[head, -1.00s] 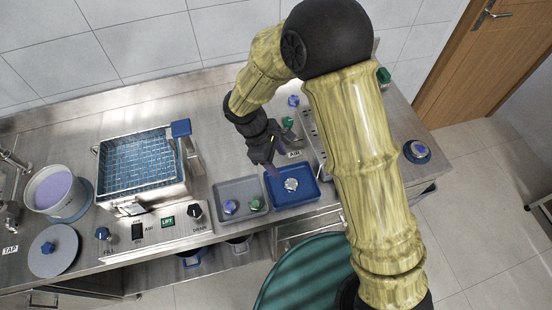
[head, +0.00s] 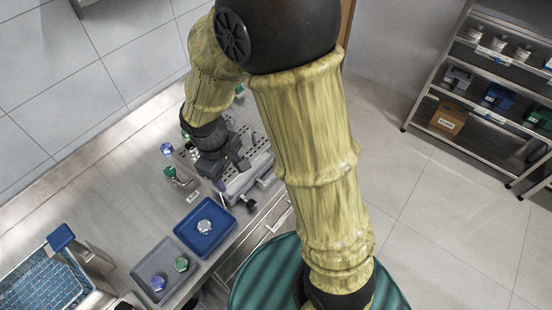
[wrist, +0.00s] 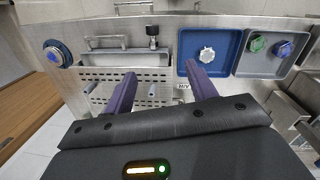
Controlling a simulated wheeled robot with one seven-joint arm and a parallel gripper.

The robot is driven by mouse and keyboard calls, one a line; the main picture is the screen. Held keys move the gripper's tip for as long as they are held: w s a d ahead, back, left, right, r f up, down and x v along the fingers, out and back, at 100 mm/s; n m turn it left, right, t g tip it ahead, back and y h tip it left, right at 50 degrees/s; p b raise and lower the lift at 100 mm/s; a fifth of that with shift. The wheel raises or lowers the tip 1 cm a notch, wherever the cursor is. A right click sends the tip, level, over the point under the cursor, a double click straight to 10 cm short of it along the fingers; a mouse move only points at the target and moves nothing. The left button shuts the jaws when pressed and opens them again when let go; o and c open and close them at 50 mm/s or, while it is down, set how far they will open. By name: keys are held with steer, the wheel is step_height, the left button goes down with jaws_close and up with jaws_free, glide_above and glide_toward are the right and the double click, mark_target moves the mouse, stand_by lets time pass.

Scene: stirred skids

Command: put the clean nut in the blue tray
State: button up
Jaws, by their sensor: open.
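A pale silver nut (head: 204,227) lies in the blue tray (head: 218,212), apart from my gripper. The wrist view also shows the nut (wrist: 207,54) near the middle of the blue tray (wrist: 228,45). My gripper (wrist: 163,88) is open, with two purple fingers apart and nothing between them. In the head view my gripper (head: 222,180) is above the bench, up and right of the blue tray, near a perforated metal rack (wrist: 125,75). My arm hides part of the bench behind it.
A grey tray (head: 155,258) beside the blue one holds a blue piece (head: 158,283) and a green piece (head: 181,264). An AIR label (head: 193,197) lies by the blue tray. A wire basket (head: 40,285) stands at lower left. Shelves (head: 490,75) stand far right across open floor.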

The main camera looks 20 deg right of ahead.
steer(key=s+d+r+m+t+y, duration=0.1)
steer(key=s+d+r+m+t, duration=0.1)
steer(key=d+m, duration=0.6)
steer(key=s+d+r, duration=0.1)
steer(key=d+r, duration=0.1)
steer(key=d, duration=0.1)
steer(key=shift+s+d+r+m+t, duration=0.15)
steer(key=shift+s+m+t, duration=0.15)
steer(key=shift+s, duration=0.05)
